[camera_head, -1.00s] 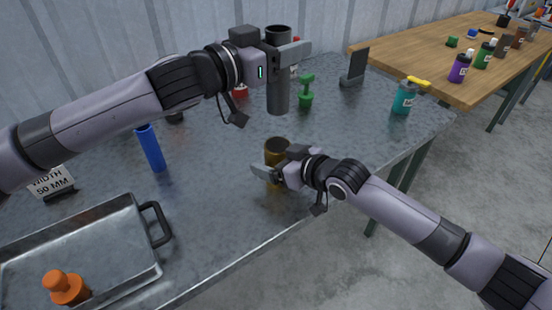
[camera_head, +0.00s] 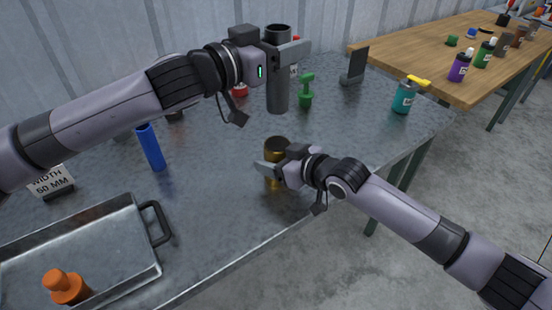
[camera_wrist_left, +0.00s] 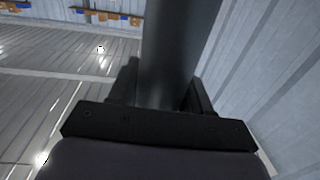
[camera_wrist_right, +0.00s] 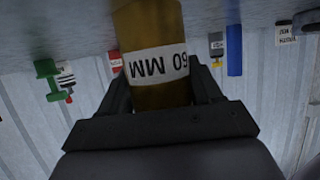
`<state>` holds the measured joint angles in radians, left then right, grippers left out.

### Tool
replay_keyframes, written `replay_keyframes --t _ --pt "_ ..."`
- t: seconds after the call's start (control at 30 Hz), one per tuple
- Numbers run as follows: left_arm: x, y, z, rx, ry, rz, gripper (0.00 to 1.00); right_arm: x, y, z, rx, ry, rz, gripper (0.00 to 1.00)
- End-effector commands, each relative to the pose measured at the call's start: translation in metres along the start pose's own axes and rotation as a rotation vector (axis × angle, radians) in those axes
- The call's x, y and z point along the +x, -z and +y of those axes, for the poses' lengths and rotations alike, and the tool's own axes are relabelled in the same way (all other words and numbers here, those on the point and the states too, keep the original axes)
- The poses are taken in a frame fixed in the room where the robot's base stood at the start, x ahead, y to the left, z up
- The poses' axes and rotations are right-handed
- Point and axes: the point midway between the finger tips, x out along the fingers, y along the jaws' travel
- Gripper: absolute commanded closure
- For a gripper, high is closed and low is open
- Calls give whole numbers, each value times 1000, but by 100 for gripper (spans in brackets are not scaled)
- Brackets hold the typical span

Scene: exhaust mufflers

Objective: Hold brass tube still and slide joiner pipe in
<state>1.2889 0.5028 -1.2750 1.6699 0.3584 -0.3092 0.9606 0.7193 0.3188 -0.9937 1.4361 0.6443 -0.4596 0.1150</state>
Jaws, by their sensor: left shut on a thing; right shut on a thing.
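The joiner pipe (camera_head: 278,94) is a dark grey tube, held upright above the table in my left gripper (camera_head: 284,52), which is shut on it. The pipe also fills the middle of the left wrist view (camera_wrist_left: 175,50). The brass tube (camera_head: 277,148) stands upright on the metal table, below the pipe and apart from it. My right gripper (camera_head: 276,172) is shut around the brass tube. In the right wrist view the brass tube (camera_wrist_right: 150,28) sits between the fingers, with a white "60 MM" label facing the camera. The inside of the brass tube is dark.
The metal table (camera_head: 225,190) has a tray (camera_head: 130,270) with an orange object (camera_head: 66,287) at front left. A blue tube (camera_head: 150,148), a green object (camera_head: 306,92), a teal bottle (camera_head: 403,97) and a "WIDTH 50 MM" sign (camera_head: 50,182) stand around. A wooden table (camera_head: 430,62) is behind right.

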Motion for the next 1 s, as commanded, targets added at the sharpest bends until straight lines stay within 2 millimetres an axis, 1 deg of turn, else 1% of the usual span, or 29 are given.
replay_keyframes --t 0.07,0.13,0.33,0.57,1.0 --pt "0 1 0 0 -1 2 90 0 0 0 0 0 -1 70" --pt "0 -4 0 -1 -1 1 90 0 0 0 0 0 -1 70" --pt "0 -25 1 1 -1 4 90 0 0 0 0 0 -1 70" --pt "0 -34 0 4 -1 7 90 0 0 0 0 0 -1 70" --pt "0 -60 0 4 0 6 90 0 0 0 0 0 -1 70"
